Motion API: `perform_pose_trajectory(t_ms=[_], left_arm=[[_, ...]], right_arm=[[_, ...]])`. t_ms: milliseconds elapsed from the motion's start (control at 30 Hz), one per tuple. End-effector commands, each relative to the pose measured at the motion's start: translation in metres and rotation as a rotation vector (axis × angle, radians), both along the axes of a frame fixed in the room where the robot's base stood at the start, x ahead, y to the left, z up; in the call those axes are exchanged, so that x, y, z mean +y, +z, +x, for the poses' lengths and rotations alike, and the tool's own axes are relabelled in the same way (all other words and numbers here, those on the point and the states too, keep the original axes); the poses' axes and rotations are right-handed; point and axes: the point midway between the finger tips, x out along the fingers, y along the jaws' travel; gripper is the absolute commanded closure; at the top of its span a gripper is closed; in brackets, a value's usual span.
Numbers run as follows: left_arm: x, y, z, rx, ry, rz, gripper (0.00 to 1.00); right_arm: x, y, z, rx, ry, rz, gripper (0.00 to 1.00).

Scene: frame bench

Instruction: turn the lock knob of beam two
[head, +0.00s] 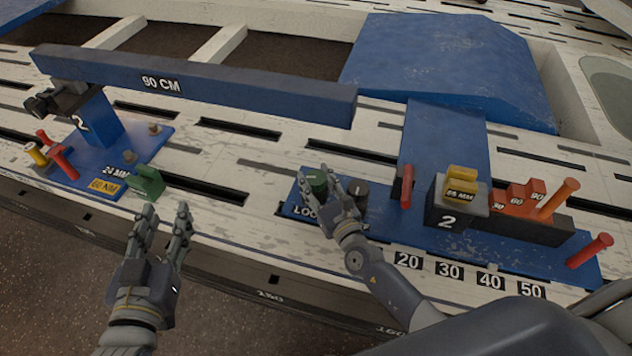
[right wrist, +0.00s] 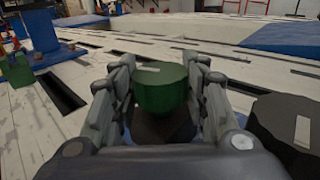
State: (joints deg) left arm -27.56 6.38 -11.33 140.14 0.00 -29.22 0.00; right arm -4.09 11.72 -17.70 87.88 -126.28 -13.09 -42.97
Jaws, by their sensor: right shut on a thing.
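The green knob (head: 317,181) sits on a small blue plate (head: 288,209) at the bench's front edge, beside a partly hidden label that begins "LO". My right gripper (head: 327,188) is shut on this knob, with its fingers on both sides. The right wrist view shows the green knob (right wrist: 160,88) between the fingers, with a pale mark on its top. The blue beam (head: 200,85) marked "90 CM" lies across the left post, which is marked 2. My left gripper (head: 164,212) is open and empty in front of the bench.
A dark knob (head: 357,190) stands just right of the green one. A green tag block (head: 149,182) sits near my left gripper. On the right are a "2" block (head: 446,213), red and orange pegs (head: 558,199) and numbered labels. Slotted bench top lies between the stations.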

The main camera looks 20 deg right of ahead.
Motion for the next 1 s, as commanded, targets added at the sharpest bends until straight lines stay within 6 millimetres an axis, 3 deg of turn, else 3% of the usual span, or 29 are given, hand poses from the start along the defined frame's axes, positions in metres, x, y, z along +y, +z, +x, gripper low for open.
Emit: perform_pose_trajectory(t_ms=[267,300,400,767,1000], left_arm=[[0.000,0.001,0.000,-0.002,0.000,0.000,0.60],[0.000,0.001,0.000,-0.002,0.000,0.000,0.60],[0.000,0.001,0.000,-0.002,0.000,0.000,0.60],[0.000,0.000,0.000,-0.001,0.000,0.000,0.60],[0.000,0.000,0.000,-0.001,0.000,0.000,0.60]], right_arm=[[-0.001,0.002,0.001,-0.003,-0.001,0.001,0.82],[-0.001,0.002,0.001,-0.003,-0.001,0.001,0.54],[-0.001,0.002,0.001,-0.002,-0.001,0.001,0.37],[0.000,0.002,0.000,0.000,0.000,0.001,0.37],[0.000,0.028,0.000,-0.003,-0.002,0.007,0.37]])
